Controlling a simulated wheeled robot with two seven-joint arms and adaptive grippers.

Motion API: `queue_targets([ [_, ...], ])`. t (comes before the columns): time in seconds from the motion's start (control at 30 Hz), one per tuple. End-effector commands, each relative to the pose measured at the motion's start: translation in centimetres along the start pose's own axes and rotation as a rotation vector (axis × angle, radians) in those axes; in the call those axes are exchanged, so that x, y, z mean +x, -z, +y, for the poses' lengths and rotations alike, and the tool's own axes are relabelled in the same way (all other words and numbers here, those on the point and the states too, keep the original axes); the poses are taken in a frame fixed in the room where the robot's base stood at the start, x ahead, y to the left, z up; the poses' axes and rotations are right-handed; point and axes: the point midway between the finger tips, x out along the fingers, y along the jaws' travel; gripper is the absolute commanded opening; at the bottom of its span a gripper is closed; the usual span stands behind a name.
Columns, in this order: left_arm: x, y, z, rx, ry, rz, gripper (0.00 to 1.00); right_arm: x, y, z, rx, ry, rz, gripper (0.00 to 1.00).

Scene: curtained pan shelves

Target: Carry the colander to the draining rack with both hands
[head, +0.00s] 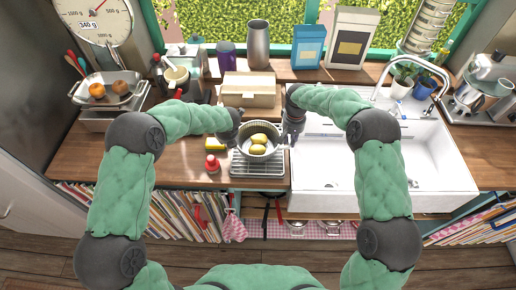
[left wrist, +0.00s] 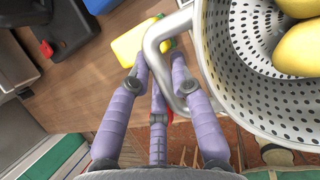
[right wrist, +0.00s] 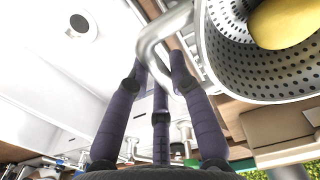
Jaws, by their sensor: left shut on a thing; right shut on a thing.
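The grey perforated colander (head: 244,141) with yellow potatoes or lemons (head: 258,144) in it is between my two grippers, over or on the wire draining rack (head: 272,168); the head view does not show whether it touches. My left gripper (head: 235,133) is shut on its left handle, which shows in the left wrist view (left wrist: 152,50). My right gripper (head: 288,135) is shut on the other handle, seen in the right wrist view (right wrist: 150,38). The colander looks roughly level.
The white sink (head: 430,160) lies right of the rack, with a tall tap (head: 405,62) behind.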

Motion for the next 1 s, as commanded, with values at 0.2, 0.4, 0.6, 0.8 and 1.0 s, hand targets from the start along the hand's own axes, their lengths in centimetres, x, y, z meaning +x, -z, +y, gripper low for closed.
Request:
queue_targets([
  [0.2, 1.0, 0.3, -0.2, 0.0, 0.0, -0.002, 0.0, 1.1, 0.0, 0.0, 0.0, 0.0, 0.001, 0.0],
  [0.4, 0.8, 0.3, -0.2, 0.0, 0.0, 0.0, 0.45, 0.9, 0.0, 0.0, 0.0, 0.0, 0.0, 0.45],
  [0.6, 0.8, 0.3, -0.2, 0.0, 0.001, -0.001, 0.45, 0.8, 0.0, -0.1, 0.0, 0.001, 0.0, 0.45],
  [0.8, 0.1, 0.1, -0.1, 0.001, 0.002, -0.001, 0.45, 0.1, 0.0, -0.1, 0.0, 0.001, 0.001, 0.45],
  [1.0, -1.4, -0.6, 0.2, 0.0, 0.001, -0.001, 0.45, -1.5, 0.0, -0.1, 0.0, 0.001, 0.001, 0.45],
])
